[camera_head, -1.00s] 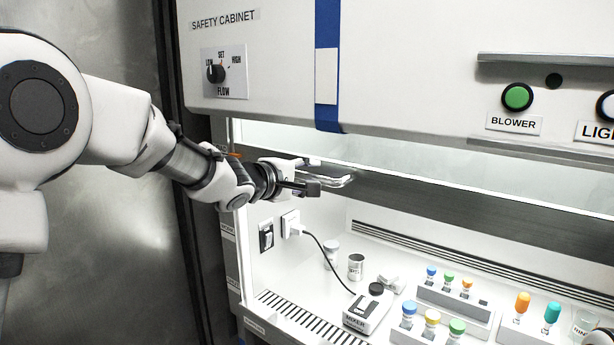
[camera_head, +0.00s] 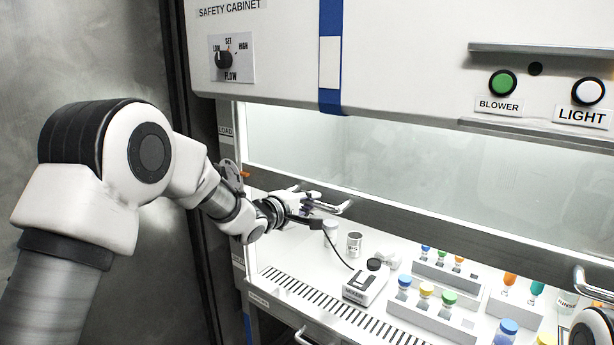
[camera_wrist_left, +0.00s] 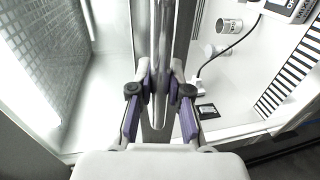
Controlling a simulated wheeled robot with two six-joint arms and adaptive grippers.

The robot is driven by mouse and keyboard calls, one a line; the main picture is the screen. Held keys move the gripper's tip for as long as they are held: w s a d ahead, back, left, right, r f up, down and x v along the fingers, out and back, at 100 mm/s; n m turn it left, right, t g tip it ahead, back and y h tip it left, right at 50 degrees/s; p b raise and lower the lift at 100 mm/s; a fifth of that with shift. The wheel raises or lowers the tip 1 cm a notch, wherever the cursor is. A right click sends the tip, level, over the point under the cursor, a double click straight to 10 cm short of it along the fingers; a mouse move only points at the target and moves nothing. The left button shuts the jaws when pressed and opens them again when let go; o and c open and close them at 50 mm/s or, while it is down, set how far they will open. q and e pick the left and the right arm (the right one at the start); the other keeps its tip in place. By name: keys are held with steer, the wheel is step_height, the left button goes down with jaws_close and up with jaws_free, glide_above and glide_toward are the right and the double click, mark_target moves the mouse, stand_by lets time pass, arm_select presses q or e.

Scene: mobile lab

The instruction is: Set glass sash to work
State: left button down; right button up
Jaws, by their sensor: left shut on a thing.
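The glass sash (camera_head: 400,160) of the safety cabinet has a grey metal bottom rail (camera_head: 420,230) and hangs partway across the opening, with a gap below it. My left gripper (camera_head: 309,207) is shut on the metal handle (camera_head: 336,209) at the left of the rail. In the left wrist view the fingers (camera_wrist_left: 160,88) clasp the handle bar (camera_wrist_left: 162,40) from both sides. A small orange mark (camera_head: 245,174) shows by the sash's left end, below a LOAD label (camera_head: 226,130). Part of my right arm shows at the lower right; its gripper is not visible.
A second handle (camera_head: 592,288) is at the rail's right. Inside stand a mixer (camera_head: 365,287) with a cord, a metal can (camera_head: 354,244) and racks of capped vials (camera_head: 432,300). The flow knob (camera_head: 223,60), blower button (camera_head: 502,83) and light button (camera_head: 588,92) are above.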

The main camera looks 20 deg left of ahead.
arm_select(q)
step_height(320, 180, down, 14)
steer(key=b, duration=0.3)
steer(key=c, duration=1.1)
jaws_free()
steer(key=shift+d, duration=0.1)
steer(key=v, duration=1.2)
